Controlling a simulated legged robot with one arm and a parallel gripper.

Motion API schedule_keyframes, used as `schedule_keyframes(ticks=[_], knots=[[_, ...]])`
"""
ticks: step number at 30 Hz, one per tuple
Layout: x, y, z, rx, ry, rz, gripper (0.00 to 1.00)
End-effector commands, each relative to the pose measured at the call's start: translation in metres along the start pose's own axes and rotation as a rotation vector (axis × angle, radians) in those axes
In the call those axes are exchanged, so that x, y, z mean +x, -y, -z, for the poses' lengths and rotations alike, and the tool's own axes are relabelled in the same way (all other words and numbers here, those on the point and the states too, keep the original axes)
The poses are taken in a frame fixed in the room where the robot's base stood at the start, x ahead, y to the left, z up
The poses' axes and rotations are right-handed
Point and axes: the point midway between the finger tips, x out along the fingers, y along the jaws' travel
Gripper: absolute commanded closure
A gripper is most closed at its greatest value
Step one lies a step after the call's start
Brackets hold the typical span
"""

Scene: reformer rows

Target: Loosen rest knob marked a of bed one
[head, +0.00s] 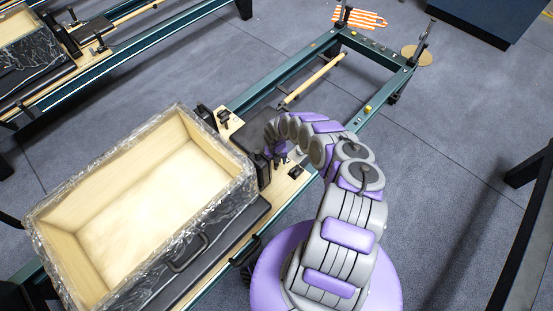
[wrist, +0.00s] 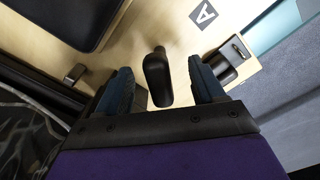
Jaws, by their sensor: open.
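A black knob (wrist: 157,78) with a rounded grip sits between the two blue fingers of my gripper (wrist: 160,68) in the wrist view, with a gap on each side. The gripper is open and not closed on it. A dark square tag with a white A (wrist: 203,14) is on the pale wood board (wrist: 175,25) beside the knob. In the head view my gripper (head: 279,158) is low over the wooden end of the near reformer bed (head: 284,190). The knob cannot be made out clearly there.
A plastic-wrapped wooden box (head: 75,180) stands on the near bed, left of my arm. A black pad (wrist: 62,18) and a black metal fitting (wrist: 230,60) flank the knob. Another reformer (head: 60,85) is at upper left. Grey floor (head: 450,180) is open at right.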

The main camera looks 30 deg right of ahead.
Motion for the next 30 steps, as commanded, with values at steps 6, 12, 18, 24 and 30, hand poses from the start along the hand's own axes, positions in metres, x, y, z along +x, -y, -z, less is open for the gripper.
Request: schedule_keyframes(ticks=[6,12,18,24,30], knots=[[-0.020,0.001,-0.001,0.000,0.002,0.001,0.32],[-0.038,0.000,-0.001,0.001,0.001,0.000,0.32],[-0.056,0.000,0.000,0.000,0.000,0.000,0.32],[-0.069,0.000,0.000,0.000,0.000,0.000,0.32],[-0.068,0.000,0.000,0.000,0.000,0.000,0.32]])
